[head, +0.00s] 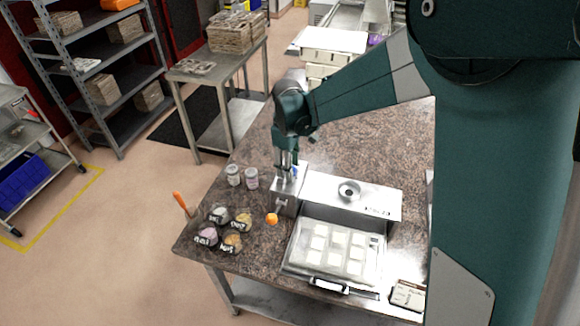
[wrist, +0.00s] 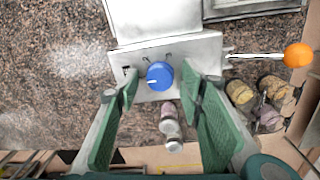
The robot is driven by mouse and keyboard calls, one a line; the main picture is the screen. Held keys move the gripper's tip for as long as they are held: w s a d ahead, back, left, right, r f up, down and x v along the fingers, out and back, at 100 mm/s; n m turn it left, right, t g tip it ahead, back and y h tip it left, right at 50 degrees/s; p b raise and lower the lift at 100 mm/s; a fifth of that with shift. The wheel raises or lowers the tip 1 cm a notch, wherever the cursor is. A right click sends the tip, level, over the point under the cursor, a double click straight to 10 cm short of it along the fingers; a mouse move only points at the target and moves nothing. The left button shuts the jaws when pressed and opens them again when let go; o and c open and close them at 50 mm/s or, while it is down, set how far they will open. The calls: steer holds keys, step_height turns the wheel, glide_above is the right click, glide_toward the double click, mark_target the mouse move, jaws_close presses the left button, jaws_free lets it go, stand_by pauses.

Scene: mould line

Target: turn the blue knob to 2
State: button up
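The blue knob (wrist: 160,75) sits on a light metal panel (wrist: 205,50) in the wrist view. A white pointer line on the knob points left and slightly down in that view. Dark marks stand on the panel around the knob, too small to read surely. My gripper (wrist: 160,88) is open, with one green finger on each side of the knob and visible gaps between. In the head view my gripper (head: 287,168) points down over the metal box (head: 284,205) at the left of the machine, and mostly hides the knob.
A lever with an orange ball (wrist: 298,55) sticks out beside the panel; the ball also shows in the head view (head: 271,218). Two jars (head: 234,175) and several small bowls (head: 232,242) stand left of the machine. A tray of white pieces (head: 335,250) lies in front.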

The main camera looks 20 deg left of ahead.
steer(key=shift+f, duration=0.1)
steer(key=c, duration=0.9)
steer(key=shift+m+b, duration=0.35)
steer(key=shift+m, duration=0.15)
steer(key=m+b, duration=0.2)
steer(key=m, duration=0.2)
steer(key=shift+f, duration=0.1)
steer(key=m+b, duration=0.2)
steer(key=m, duration=0.4)
steer(key=shift+w+m+b, duration=0.1)
steer(key=shift+m+b, duration=0.2)
steer(key=shift+m, duration=0.1)
steer(key=o, duration=0.9)
